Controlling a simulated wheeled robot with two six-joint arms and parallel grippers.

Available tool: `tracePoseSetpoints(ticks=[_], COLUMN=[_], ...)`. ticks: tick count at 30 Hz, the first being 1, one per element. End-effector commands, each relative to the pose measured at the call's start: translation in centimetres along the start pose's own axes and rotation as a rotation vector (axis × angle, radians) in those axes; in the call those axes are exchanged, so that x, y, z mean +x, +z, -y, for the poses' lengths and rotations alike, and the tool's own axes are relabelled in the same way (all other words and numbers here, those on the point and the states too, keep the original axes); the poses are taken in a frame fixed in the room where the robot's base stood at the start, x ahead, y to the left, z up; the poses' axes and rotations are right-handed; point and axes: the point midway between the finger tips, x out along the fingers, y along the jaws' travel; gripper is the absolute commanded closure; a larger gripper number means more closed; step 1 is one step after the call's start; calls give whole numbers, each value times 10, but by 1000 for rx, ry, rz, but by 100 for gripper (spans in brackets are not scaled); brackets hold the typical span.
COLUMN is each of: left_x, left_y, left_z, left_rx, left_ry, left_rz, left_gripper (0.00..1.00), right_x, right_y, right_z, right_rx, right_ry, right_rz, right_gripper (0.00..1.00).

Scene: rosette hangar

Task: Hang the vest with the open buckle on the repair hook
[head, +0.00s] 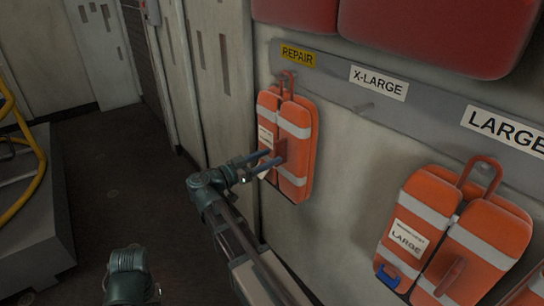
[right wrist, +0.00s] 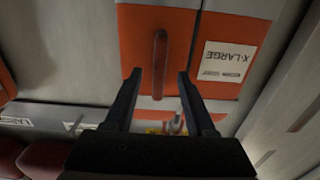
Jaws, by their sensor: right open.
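An orange vest (head: 298,152) with grey bands hangs by its top loop below the yellow REPAIR label (head: 297,56). In the right wrist view the vest (right wrist: 190,55) carries a white X-LARGE tag (right wrist: 225,62). A red-brown grab strap (right wrist: 160,62) stands on its front. My right gripper (head: 272,158) is open at the vest's front. In the wrist view its fingers lie either side of the strap's line; contact cannot be told. The state of this vest's buckle cannot be made out.
Another orange vest (head: 455,235), tagged LARGE, with a blue buckle (head: 388,276), hangs at right. Red padding (head: 430,30) overhangs the rail. A grey platform (head: 30,215) with yellow tubing stands left; dark floor between is clear.

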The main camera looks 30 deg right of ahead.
Motion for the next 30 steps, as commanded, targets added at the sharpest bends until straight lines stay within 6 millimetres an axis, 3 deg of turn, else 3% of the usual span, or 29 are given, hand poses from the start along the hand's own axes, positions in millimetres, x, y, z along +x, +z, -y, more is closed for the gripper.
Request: tracePoseSetpoints(ticks=[9,15,21,30], left_x=[1,1,2,2], left_y=[0,0,0,0], left_z=[0,0,0,0], left_rx=[0,0,0,0], left_ry=[0,0,0,0], left_rz=[0,0,0,0], left_gripper=[50,50,50,50], right_x=[-71,-103,-117,-119], right_y=[0,0,0,0], right_z=[1,1,0,0], right_rx=[0,0,0,0], right_ry=[-4,-3,-1,0], right_rz=[-2,-3,-3,-3], right_gripper=[44,44,44,44])
